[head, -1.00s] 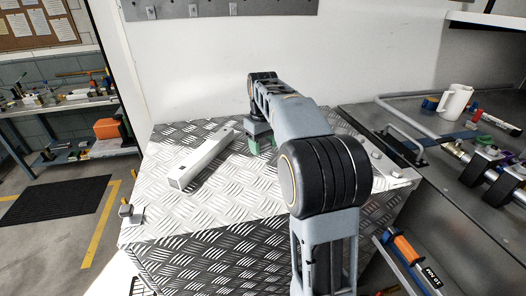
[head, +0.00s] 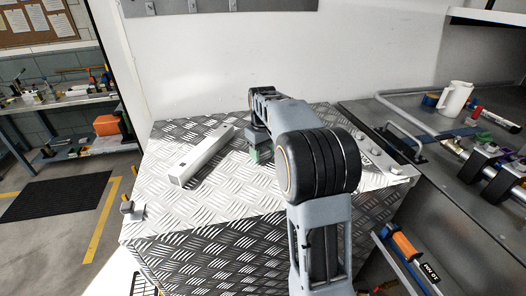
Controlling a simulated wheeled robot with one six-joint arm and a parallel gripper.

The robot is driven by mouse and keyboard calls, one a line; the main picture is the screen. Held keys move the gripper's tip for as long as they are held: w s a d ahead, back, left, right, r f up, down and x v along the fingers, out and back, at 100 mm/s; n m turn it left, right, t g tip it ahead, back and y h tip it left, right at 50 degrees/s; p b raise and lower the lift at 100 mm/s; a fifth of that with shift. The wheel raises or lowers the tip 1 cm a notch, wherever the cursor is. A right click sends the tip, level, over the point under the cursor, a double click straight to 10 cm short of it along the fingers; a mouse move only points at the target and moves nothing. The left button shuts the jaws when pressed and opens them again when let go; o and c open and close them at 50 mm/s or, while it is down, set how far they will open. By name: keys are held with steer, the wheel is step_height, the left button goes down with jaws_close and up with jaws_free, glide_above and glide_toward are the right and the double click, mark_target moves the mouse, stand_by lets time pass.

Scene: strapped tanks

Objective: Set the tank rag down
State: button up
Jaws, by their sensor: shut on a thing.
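My gripper (head: 262,152) is low over the far middle of the chequer-plate box top (head: 190,208), with green at its fingertips. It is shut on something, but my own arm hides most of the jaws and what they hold. I cannot make out the tank rag's shape or whether it touches the plate.
A pale square bar (head: 203,155) lies on the plate left of my gripper. A small grey clamp block (head: 128,207) is at the near left edge. At right, a bench (head: 420,117) carries a white mug (head: 455,98) and strapped cylinders. The plate's front left is clear.

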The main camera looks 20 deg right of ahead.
steer(key=o, duration=1)
steer(key=shift+f, duration=0.1)
steer(key=shift+c, duration=0.2)
